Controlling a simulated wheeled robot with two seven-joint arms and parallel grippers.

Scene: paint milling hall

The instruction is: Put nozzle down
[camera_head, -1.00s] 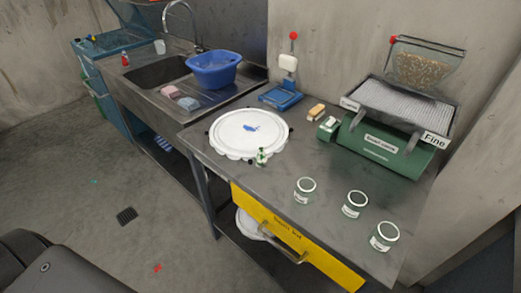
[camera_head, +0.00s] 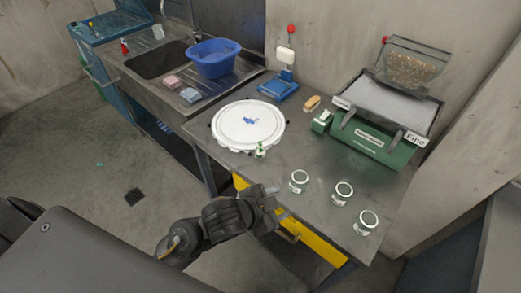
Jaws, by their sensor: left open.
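My left gripper (camera_head: 280,201) is open at the near edge of the grey metal table, above the yellow drawer front (camera_head: 318,247). I see nothing between its fingers. A small green and white piece (camera_head: 260,151) stands at the front rim of the round white lid-like disc (camera_head: 247,126); it is too small to tell whether it is the nozzle. The gripper is apart from it, nearer to me and slightly right. No other thing that I can make out as a nozzle shows. My right gripper is not in view.
Several jars, such as this one (camera_head: 298,181), stand right of the gripper. A green mill (camera_head: 370,137) stands at the back right, beside a tan block (camera_head: 312,102) and a blue scale-like device (camera_head: 279,87). A sink (camera_head: 160,58) with a blue basin (camera_head: 214,61) lies left.

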